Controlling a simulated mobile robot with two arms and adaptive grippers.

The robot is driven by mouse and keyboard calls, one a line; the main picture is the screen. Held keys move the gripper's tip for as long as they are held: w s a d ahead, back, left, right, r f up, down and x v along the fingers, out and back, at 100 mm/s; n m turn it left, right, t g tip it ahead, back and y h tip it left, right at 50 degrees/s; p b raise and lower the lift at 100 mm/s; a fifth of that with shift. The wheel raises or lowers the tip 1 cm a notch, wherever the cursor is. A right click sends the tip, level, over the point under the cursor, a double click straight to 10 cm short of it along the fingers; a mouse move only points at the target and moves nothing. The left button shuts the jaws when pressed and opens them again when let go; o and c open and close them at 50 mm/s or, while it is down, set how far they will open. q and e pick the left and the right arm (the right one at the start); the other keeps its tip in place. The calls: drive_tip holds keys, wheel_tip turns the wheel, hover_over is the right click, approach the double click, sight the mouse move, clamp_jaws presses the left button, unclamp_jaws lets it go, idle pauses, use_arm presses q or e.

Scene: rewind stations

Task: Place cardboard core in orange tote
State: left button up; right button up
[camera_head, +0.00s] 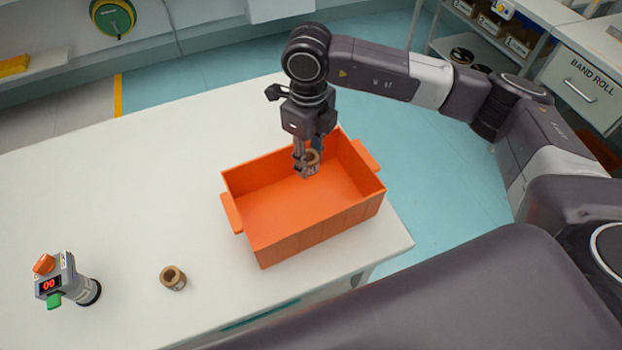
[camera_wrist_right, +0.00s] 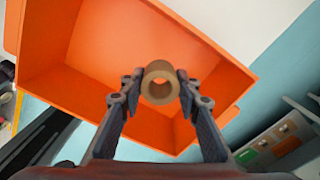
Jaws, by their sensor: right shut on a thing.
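The orange tote (camera_head: 310,240) stands on the right end of the white table and looks empty inside. My right gripper (camera_head: 307,165) is over the tote's far part, shut on a brown cardboard core (camera_head: 312,160). In the right wrist view the core (camera_wrist_right: 160,82) sits between the two fingertips of the right gripper (camera_wrist_right: 160,85), with the tote (camera_wrist_right: 110,40) behind and below it. I cannot tell the exact height of the core above the tote floor. A second cardboard core (camera_head: 173,278) stands on the table, left of the tote. My left gripper is not in view.
A small device with a red 00 display (camera_head: 62,280) and orange and green knobs stands at the table's left front. The white table (camera_head: 130,180) is otherwise bare. A cabinet marked BAND ROLL (camera_head: 585,85) and shelves stand at the upper right.

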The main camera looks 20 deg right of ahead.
hover_over(310, 193)
wheel_tip(310, 193, down, 5)
drive_tip(key=shift+f+p, duration=0.1)
drive_tip(key=shift+p, duration=0.25)
drive_tip(key=shift+f, duration=0.5)
wheel_tip(310, 193, down, 3)
drive_tip(key=shift+f+p, duration=0.2)
drive_tip(key=shift+p, duration=0.2)
drive_tip(key=shift+f, duration=0.3)
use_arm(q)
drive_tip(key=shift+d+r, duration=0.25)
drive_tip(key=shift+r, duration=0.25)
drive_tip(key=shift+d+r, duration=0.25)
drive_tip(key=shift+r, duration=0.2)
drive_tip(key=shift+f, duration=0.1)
use_arm(e)
drive_tip(key=shift+f, duration=0.1)
drive_tip(key=shift+f+b, duration=0.15)
drive_tip(key=shift+b, duration=0.15)
drive_tip(key=o, duration=1)
drive_tip(key=shift+c, duration=0.2)
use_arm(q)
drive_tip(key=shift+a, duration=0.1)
